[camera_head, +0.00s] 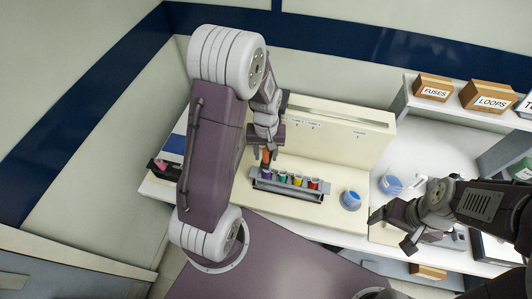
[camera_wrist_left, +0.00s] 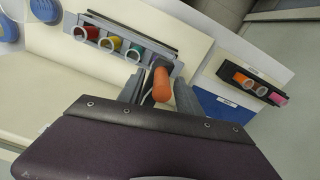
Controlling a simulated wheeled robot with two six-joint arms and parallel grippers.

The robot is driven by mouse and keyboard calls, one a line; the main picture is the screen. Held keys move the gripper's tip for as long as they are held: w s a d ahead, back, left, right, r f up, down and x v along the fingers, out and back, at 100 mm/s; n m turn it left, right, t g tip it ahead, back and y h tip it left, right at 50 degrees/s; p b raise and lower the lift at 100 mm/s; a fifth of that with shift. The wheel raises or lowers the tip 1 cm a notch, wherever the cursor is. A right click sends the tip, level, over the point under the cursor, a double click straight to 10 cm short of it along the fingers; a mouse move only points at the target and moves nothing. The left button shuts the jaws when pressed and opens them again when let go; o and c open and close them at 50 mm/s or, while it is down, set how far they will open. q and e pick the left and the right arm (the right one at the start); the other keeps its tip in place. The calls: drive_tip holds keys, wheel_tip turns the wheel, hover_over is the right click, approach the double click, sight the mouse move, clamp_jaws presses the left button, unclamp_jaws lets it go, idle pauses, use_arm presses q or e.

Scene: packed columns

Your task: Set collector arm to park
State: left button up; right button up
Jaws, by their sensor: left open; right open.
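An orange upright cylinder (camera_head: 265,155), perhaps the collector arm's knob, stands at the left end of a grey rack (camera_head: 258,187) holding several coloured tubes. The rest of any collector arm is hidden or cannot be told apart. My left gripper (camera_head: 266,143) is over the orange cylinder. In the left wrist view the open fingers (camera_wrist_left: 158,92) lie on either side of the orange cylinder (camera_wrist_left: 161,82); I cannot tell whether they touch it. A cream panel (camera_head: 335,125) behind the rack bears small labels, partly legible as tube positions. My right gripper (camera_head: 391,229) is open and empty at the right.
A blue-topped round container (camera_head: 350,200) stands right of the rack, near a clear jug with blue contents (camera_head: 393,184). A small dark holder with pink and orange items (camera_wrist_left: 258,85) is beside the machine. Boxes marked FUSES (camera_head: 433,88) and LOOPS (camera_head: 488,97) sit on a back shelf.

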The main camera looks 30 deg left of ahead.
use_arm(q)
drive_tip(key=shift+s+d+f, duration=0.1)
drive_tip(key=shift+s+f, duration=0.2)
drive_tip(key=shift+s, duration=0.05)
drive_tip(key=shift+w, duration=0.2)
clamp_jaws()
idle(1.0)
